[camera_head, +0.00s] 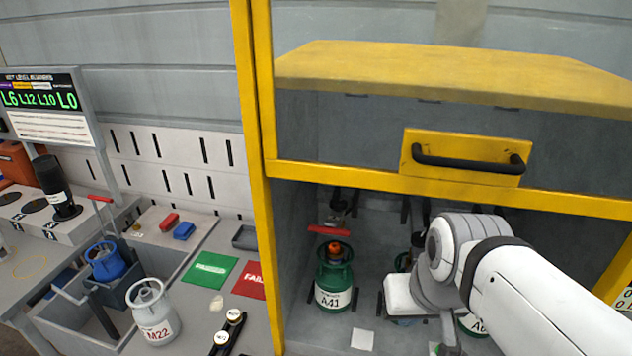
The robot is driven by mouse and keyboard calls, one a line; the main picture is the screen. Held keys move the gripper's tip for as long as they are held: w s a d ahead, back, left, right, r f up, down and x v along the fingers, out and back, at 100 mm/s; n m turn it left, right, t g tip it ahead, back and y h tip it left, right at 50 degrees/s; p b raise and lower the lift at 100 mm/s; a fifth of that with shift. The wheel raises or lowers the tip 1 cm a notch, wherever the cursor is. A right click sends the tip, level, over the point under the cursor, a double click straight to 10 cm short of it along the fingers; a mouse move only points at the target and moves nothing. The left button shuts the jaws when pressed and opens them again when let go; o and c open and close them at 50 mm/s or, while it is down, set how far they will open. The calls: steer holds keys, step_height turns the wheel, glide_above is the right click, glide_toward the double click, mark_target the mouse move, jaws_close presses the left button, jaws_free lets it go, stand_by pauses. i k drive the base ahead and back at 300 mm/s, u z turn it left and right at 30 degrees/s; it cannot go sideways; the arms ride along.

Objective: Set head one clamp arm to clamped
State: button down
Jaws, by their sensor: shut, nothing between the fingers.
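A red clamp handle (329,231) sticks out level under the left filling head (338,205) inside the yellow-framed booth. Below it stands a green cylinder marked A41 (333,290) with an orange-red top, upright. I take this as head one; no head number is readable. Whether the clamp touches the cylinder cannot be told. My gripper (402,297) shows as a white block at the end of my arm, right of the A41 cylinder and apart from the red handle. Its fingertips are hidden, and it holds nothing visible. My arm covers most of a second head and green cylinder (474,325).
A yellow guard with a black handle (468,160) hangs above the booth opening. A yellow post (258,180) borders its left side.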

mark_target(334, 224)
steer(key=u, duration=0.8)
steer(key=k, duration=1.2)
steer(key=z, duration=0.5)
steer(key=i, duration=1)
steer(key=z, duration=0.05)
